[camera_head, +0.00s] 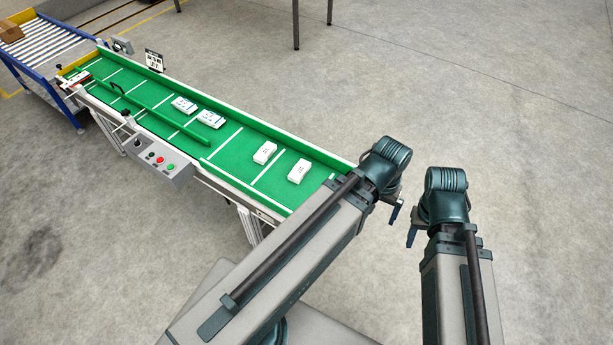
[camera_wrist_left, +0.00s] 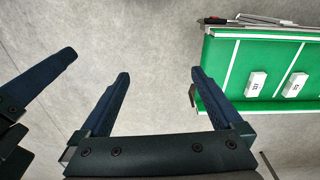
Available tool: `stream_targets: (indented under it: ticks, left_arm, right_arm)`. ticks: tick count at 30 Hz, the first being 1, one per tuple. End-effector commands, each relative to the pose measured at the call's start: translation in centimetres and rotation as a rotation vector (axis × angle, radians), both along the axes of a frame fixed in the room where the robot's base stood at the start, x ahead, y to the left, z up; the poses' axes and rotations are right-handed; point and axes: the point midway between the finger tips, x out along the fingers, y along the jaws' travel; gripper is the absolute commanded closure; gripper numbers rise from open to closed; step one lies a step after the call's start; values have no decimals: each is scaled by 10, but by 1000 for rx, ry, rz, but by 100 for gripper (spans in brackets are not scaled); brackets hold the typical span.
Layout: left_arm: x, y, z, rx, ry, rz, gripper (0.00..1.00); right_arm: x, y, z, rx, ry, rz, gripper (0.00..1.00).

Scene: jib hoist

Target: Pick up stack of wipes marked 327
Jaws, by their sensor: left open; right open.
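Two white stacks, one (camera_head: 265,153) and another (camera_head: 299,171), lie apart on the near end of the green conveyor belt. They also show in the left wrist view, one (camera_wrist_left: 257,84) beside the other (camera_wrist_left: 295,85). Each has a small dark mark on top, too small to read, so I cannot tell which is 327. My left gripper (camera_wrist_left: 159,78) is open and empty over bare floor, off the belt's end. In the head view the left gripper (camera_head: 394,214) is mostly hidden by its wrist. My right gripper (camera_head: 411,236) is beside it, also mostly hidden, open.
A control box (camera_head: 160,160) with buttons sits on the conveyor's near side. A roller conveyor (camera_head: 45,60) stands at the far left. The floor to the right is clear.

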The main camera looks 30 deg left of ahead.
Motion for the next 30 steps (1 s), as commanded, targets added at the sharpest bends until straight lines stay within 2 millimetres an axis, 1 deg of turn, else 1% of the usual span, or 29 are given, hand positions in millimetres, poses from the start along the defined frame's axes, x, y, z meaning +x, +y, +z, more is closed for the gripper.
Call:
stream_targets:
  ticks: [1, 3, 5, 6, 8, 9, 11, 12, 14, 15, 17, 18, 20, 21, 23, 24, 27, 30]
  left_arm:
    - [14, 9, -36, -54, -23, 132, 0]
    - [33, 20, -60, -146, -56, 339, 0]
    - [50, 32, -78, -229, -80, 519, 0]
    - [62, 40, -89, -285, -94, 640, 0]
    - [78, 55, -104, -373, -110, 821, 0]
    - [89, 66, -113, -434, -120, 941, 0]
    - [104, 86, -126, -529, -129, 1122, 0]
    - [114, 100, -134, -596, -133, 1241, 0]
    - [128, 123, -145, -701, -137, 1419, 0]
    - [136, 140, -153, -773, -136, 1536, 0]
    - [147, 168, -163, -889, -131, 1708, 0]
    - [153, 187, -169, -968, -125, 1819, 0]
    - [160, 216, -176, -1090, -111, 1973, 0]
    - [163, 236, -181, -1171, -99, 2067, 0]
    - [166, 263, -186, -1292, -78, 2192, 0]
    - [166, 281, -189, -1368, -61, 2264, 0]
    - [165, 317, -194, -1536, -20, 2406, 0]
    - [162, 343, -196, -1663, 16, 2494, 0]
  right_arm:
    - [0, 0, -37, -1, 0, 1, 50]
    - [0, 0, -64, -1, 0, 1, 50]
    - [0, 0, -86, -2, 0, 2, 50]
    - [0, 0, -100, -2, -1, 2, 50]
    - [0, 0, -121, -2, -2, 3, 50]
    - [0, 0, -135, -2, -2, 3, 50]
    - [0, 0, -157, -3, -2, 3, 50]
    - [0, 0, -171, -3, -2, 4, 50]
    - [0, -1, -192, -4, -2, 4, 50]
    - [1, -1, -206, -4, -2, 4, 50]
    - [1, -1, -227, -5, -2, 5, 50]
    - [1, -1, -241, -5, -2, 5, 50]
    - [1, -1, -260, -6, -3, 6, 50]
    - [1, -1, -271, -6, -3, 6, 50]
    - [1, -1, -287, -7, -4, 7, 50]
    - [1, -1, -296, -7, -4, 7, 50]
    - [1, -1, -314, -8, -4, 8, 50]
    - [1, -1, -325, -8, -4, 8, 50]
